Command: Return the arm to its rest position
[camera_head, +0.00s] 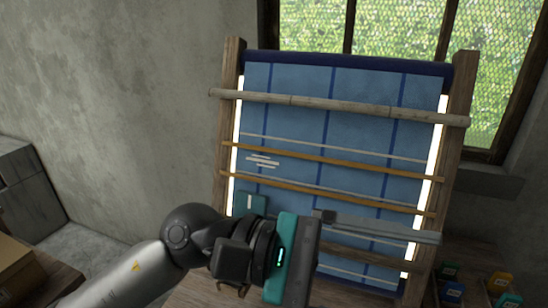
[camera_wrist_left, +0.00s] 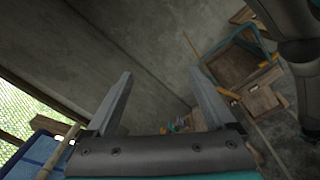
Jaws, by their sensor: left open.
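My left arm comes in from the lower left in the head view. Its left gripper (camera_head: 305,255) is in front of the lower part of the wooden loom (camera_head: 230,120) and hides part of the cloth. In the left wrist view the two fingers of the left gripper (camera_wrist_left: 161,75) stand wide apart with nothing between them. They point toward the bare wall and floor, with the loom at the lower left edge. My right gripper is not seen.
Blue cloth (camera_head: 300,120) hangs on the loom, crossed by wooden rods (camera_head: 340,107). Small coloured boxes (camera_head: 500,282) stand at the lower right. A cardboard box (camera_head: 15,268) is at the lower left. A window (camera_head: 390,30) is behind. Open space lies left of the loom.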

